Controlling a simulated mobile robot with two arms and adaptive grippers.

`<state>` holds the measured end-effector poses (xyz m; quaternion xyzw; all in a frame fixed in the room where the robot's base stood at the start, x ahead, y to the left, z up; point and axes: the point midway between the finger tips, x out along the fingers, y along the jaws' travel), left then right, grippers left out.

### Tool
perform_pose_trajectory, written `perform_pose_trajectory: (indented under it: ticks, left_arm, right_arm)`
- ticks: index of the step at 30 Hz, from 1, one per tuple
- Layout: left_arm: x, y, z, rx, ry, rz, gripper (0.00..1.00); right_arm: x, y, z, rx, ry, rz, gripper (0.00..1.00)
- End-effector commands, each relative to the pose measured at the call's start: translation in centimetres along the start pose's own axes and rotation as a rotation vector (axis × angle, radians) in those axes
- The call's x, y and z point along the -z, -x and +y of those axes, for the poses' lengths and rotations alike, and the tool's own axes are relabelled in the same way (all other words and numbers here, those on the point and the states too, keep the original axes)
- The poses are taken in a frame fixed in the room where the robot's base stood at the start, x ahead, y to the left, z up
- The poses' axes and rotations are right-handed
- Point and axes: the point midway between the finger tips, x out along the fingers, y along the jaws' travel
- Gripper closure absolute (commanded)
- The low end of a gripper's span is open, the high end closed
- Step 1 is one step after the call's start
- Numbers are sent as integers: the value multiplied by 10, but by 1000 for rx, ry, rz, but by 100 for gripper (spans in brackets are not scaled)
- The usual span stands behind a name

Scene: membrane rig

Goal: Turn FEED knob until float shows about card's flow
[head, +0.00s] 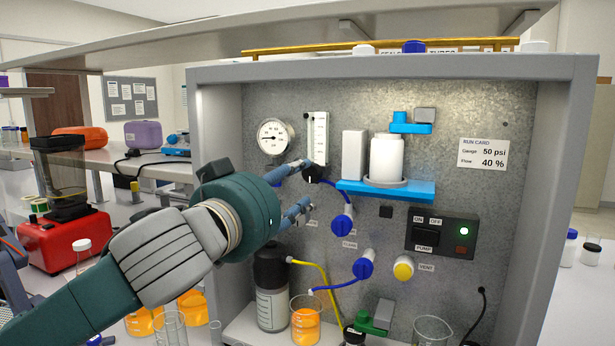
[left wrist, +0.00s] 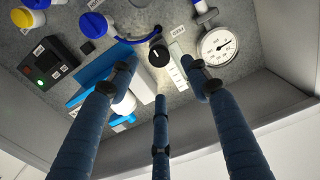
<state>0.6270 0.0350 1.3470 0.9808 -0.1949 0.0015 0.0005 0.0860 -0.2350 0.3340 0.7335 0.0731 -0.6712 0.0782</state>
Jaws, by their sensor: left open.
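The black FEED knob (head: 313,173) sits on the metal panel just below the clear flow tube (head: 318,137). In the left wrist view the knob (left wrist: 159,55) shows a white pointer line, and the flow tube (left wrist: 179,68) is beside it. The float's height is too small to read. The run card (head: 483,154) reads gauge 50 psi, flow 40 %. My left gripper (head: 302,186) is open at the panel, its fingers spread around the knob in the head view. In the left wrist view the gripper (left wrist: 159,80) is empty, with the knob visible between its fingers. My right gripper is not in view.
A round gauge (head: 273,136) is left of the flow tube. A blue shelf (head: 410,191) with a white bottle juts out on the right. Blue knobs (head: 342,222), a yellow VENT knob (head: 403,268) and a green-lit pump switch (head: 441,232) are lower. Beakers stand below.

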Motion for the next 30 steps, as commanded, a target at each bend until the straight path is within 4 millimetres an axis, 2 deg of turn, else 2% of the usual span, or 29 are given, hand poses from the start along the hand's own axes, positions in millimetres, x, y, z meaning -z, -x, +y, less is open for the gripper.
perform_pose_trajectory:
  ticks: [3, 10, 15, 23, 26, 30]
  left_arm:
    - [3, -25, 0, 2, 1, -2, 52]
    - [2, -60, 0, 1, 0, -2, 52]
    - [1, -71, 0, 0, 0, 1, 52]
    - [0, -72, 0, 0, 0, 0, 52]
    - [0, -72, 0, 0, 0, 0, 68]
    - [0, -72, 0, 1, 0, 0, 96]
  right_arm:
    - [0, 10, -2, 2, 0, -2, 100]
    - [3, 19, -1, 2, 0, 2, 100]
    - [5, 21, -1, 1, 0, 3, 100]
    - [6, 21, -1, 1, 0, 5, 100]
    - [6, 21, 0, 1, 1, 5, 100]
    - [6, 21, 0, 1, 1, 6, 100]
